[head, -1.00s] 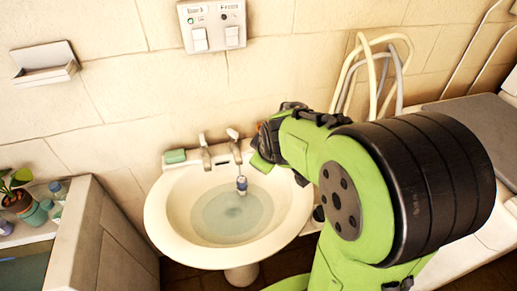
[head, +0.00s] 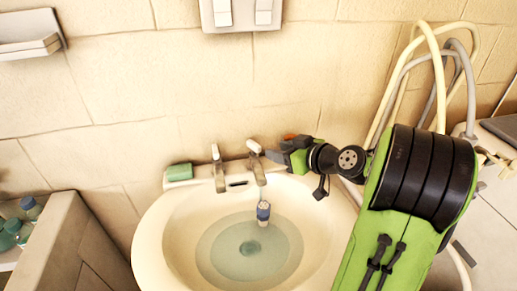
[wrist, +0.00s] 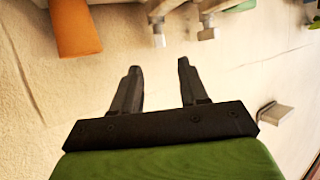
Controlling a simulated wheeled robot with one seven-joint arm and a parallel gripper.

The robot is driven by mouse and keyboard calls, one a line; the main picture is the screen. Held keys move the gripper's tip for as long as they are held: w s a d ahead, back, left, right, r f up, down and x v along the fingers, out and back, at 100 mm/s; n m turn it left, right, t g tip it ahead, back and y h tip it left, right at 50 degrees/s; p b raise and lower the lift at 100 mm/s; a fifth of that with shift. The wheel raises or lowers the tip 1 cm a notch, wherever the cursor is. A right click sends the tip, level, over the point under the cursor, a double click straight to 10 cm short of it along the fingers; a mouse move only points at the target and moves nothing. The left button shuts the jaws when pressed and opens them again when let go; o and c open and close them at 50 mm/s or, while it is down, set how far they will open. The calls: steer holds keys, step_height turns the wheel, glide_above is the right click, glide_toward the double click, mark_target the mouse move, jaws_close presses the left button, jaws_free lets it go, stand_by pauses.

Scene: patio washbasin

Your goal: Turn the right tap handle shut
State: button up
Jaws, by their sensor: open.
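The right tap (head: 257,164) stands on the back rim of the white washbasin (head: 150,240), its pale handle (head: 254,146) at the top. The left tap (head: 218,168) is beside it. My gripper (head: 275,156) is just right of the right tap in the head view. In the wrist view my gripper (wrist: 157,68) is open with nothing between its two black fingers. Ahead of the fingers there, the right tap (wrist: 160,10) and the left tap (wrist: 208,20) show at the top edge, partly cut off. Contact with the handle is not visible.
An orange thing (wrist: 75,28) is close to my gripper. A green soap block (head: 179,172) lies on the rim's left. Looped hoses (head: 440,70) hang at right. A low wall (head: 75,235) stands at left.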

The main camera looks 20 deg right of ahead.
mark_target(259, 146)
steer(key=x, duration=0.9)
jaws_close()
